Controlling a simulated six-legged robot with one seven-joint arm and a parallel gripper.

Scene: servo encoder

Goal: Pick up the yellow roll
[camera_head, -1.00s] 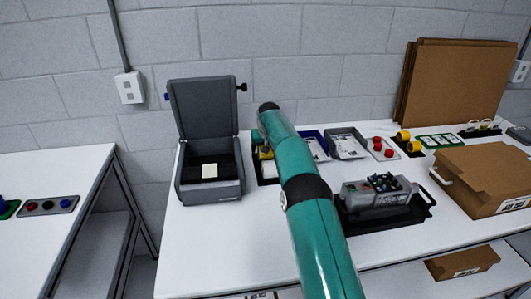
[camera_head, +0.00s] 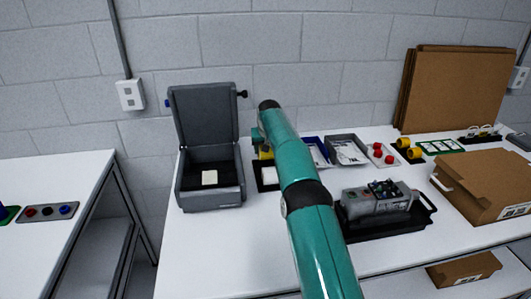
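One roll (camera_head: 403,142) is farther back and the other (camera_head: 415,153) is nearer and slightly right. Another yellow patch (camera_head: 265,153) shows beside my teal arm on the left; it is partly hidden and I cannot tell what it is. My teal arm rises through the middle of the picture, left of the two rolls and apart from them in the picture. My gripper cannot be made out; the arm covers that area.
An open grey box (camera_head: 210,198) stands left of my arm. A grey device (camera_head: 376,198) sits on a black tray to its right. Red knobs (camera_head: 383,155) are left of the rolls. A cardboard box (camera_head: 485,180) and upright cardboard sheets (camera_head: 450,90) are at right.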

